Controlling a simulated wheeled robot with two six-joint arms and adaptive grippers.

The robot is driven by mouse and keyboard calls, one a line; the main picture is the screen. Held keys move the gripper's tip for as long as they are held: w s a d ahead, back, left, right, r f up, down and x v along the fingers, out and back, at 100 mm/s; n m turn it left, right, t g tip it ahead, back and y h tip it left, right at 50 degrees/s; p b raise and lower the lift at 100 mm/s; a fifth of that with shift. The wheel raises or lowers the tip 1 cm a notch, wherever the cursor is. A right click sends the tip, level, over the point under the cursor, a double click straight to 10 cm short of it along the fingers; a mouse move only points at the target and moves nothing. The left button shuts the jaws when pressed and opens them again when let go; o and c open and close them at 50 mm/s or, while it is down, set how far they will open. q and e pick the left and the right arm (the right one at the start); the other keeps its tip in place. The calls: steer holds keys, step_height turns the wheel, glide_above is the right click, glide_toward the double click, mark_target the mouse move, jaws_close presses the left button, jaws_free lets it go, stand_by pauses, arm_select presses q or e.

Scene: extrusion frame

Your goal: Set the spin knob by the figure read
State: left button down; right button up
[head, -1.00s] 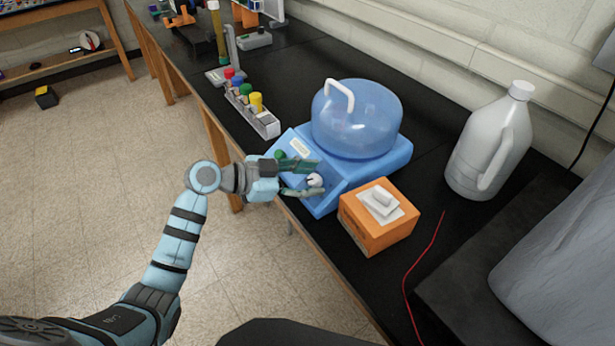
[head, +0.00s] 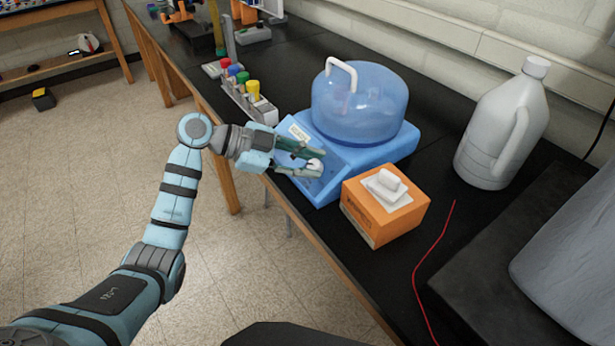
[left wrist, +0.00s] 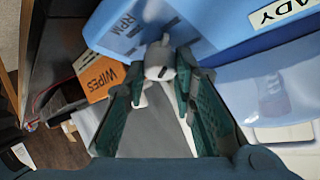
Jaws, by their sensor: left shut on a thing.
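The spin knob (head: 315,165) is a small white knob on the sloped front panel of a blue centrifuge (head: 372,155) with a clear blue domed lid. My left gripper (head: 311,162) reaches in from the left and is shut on the knob, a finger on each side. The left wrist view shows the white knob (left wrist: 160,58) between the green-padded fingertips, near "RPM" lettering on the panel. A display label (left wrist: 270,14) there shows letters ending "ADY". The small panel label (head: 299,133) in the head view is too small to read. My right gripper is not in view.
An orange wipes box (head: 383,215) stands close to the right of the panel. A rack of tubes with coloured caps (head: 248,100) stands behind on the left. A white jug (head: 500,130) and a red wire (head: 430,265) are to the right.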

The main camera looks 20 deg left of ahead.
arm_select(q)
steer(key=c, duration=1.3)
jaws_free()
steer(key=shift+c, duration=0.2)
steer(key=v, duration=1.2)
steer(key=shift+w+r, duration=0.1)
